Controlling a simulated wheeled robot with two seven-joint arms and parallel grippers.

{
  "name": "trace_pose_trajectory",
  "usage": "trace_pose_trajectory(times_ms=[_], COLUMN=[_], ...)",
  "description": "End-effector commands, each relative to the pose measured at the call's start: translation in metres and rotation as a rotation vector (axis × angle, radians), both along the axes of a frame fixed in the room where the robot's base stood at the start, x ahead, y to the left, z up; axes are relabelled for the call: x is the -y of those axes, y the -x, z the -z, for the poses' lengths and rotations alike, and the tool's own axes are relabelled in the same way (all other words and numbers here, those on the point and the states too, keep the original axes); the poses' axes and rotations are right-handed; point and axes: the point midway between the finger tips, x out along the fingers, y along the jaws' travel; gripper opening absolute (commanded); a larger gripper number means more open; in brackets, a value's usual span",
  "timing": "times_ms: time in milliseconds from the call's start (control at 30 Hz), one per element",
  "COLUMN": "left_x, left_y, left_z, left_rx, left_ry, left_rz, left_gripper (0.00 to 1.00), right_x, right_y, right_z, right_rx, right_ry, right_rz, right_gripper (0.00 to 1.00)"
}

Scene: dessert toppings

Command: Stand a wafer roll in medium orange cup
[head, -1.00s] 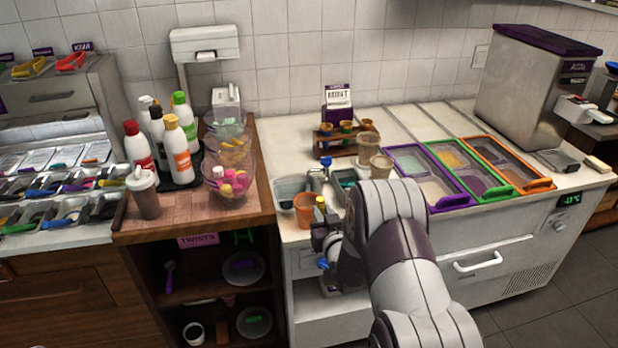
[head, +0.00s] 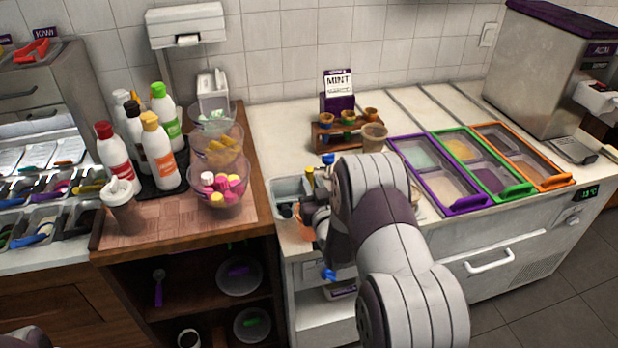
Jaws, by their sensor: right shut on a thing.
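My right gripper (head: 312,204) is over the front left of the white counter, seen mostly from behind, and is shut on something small. A thin yellow-tan piece (head: 309,181) stands up at its fingers; it may be the wafer roll, but it is too small to be sure. An orange cup (head: 304,232) is just below the gripper, mostly hidden by it. I cannot tell whether the held thing is inside the cup or above it. My left gripper is not in view.
A metal bin (head: 285,187) lies beside the gripper. A wooden rack (head: 325,142) with small cups and a tan cup (head: 374,137) stand behind. Framed topping trays (head: 437,173) are at right. Glass bowls (head: 222,198) and bottles (head: 158,150) stand at left.

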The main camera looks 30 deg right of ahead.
Motion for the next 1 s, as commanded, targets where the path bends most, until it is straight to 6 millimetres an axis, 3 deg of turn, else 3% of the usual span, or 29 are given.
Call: trace_pose_trajectory(times_ms=[367,700,1000], left_x=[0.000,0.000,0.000], left_y=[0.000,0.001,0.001], left_z=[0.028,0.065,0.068], left_rx=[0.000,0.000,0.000], left_ry=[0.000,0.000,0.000], left_rz=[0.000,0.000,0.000], left_gripper=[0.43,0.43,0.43], right_x=[0.000,0.000,0.000], right_y=[0.000,0.001,0.001], right_z=[0.040,0.080,0.083], right_rx=[-0.001,0.000,0.000], right_ry=[0.001,0.000,0.000], right_rz=[0.000,0.000,0.000], right_gripper=[0.03,0.03,0.03])
